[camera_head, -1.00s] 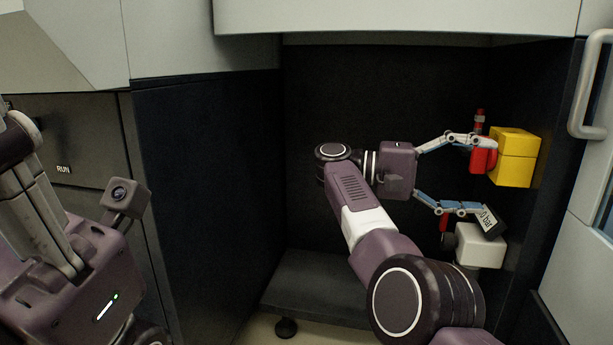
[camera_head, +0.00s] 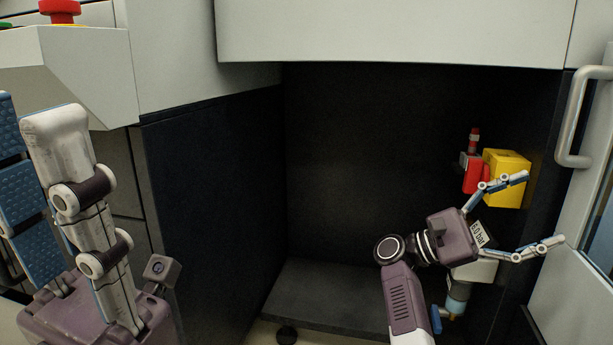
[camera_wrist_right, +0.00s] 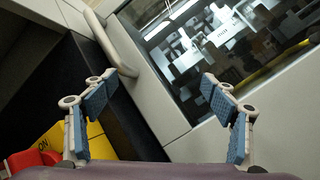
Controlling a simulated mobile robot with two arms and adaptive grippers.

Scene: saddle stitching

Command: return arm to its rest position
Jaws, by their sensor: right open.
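My right gripper (camera_head: 541,208) is open and empty in the head view, in front of the recess at the right. Its fingers are spread wide, pointing right toward the door. The right wrist view shows its two blue-padded fingers (camera_wrist_right: 160,95) apart with nothing between them. My left gripper (camera_head: 75,215) is close to the camera at the left edge of the head view. One jointed finger and part of a blue pad show; I cannot tell how far it is open.
A yellow box (camera_head: 507,190) with a red part (camera_head: 474,176) and a white unit with a pressure display (camera_head: 478,236) sit on the recess's right wall. A door handle (camera_head: 577,118) is at the right. A red button (camera_head: 60,10) is at upper left.

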